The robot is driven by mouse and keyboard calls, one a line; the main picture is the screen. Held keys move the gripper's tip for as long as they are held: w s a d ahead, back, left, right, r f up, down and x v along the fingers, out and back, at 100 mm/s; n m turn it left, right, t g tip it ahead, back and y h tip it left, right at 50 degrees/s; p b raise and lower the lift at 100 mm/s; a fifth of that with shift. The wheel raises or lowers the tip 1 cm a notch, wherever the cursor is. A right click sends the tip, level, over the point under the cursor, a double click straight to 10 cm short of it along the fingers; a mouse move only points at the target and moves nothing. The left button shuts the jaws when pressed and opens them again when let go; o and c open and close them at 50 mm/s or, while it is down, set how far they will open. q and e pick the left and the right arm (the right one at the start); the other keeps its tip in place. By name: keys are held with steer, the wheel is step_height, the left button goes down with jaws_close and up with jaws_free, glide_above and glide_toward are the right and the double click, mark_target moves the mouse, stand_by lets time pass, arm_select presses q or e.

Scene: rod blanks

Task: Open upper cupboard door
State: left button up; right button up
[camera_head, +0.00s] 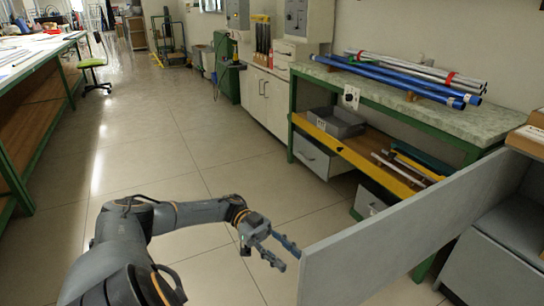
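A grey cupboard door (400,235) stands swung out from the grey cupboard (492,272) at the right. It reaches across the lower right of the head view, with its free edge towards the middle. My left gripper (290,260) is just left of that free edge, with its two fingers spread and nothing visible between them. Its fingertips are very near the edge; I cannot tell whether they touch it. No handle shows on the visible face of the door. My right gripper is not in view.
A green-framed workbench (440,115) behind the door bears blue and silver rods (410,80). A shelf below holds a grey bin (335,122). A long table (25,75) stands at the left. The tiled floor (150,150) between is clear.

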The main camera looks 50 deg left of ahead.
arm_select(q)
steer(key=a, duration=0.5)
steer(key=shift+s+a, duration=0.15)
steer(key=shift+a, duration=0.2)
stand_by(0.3)
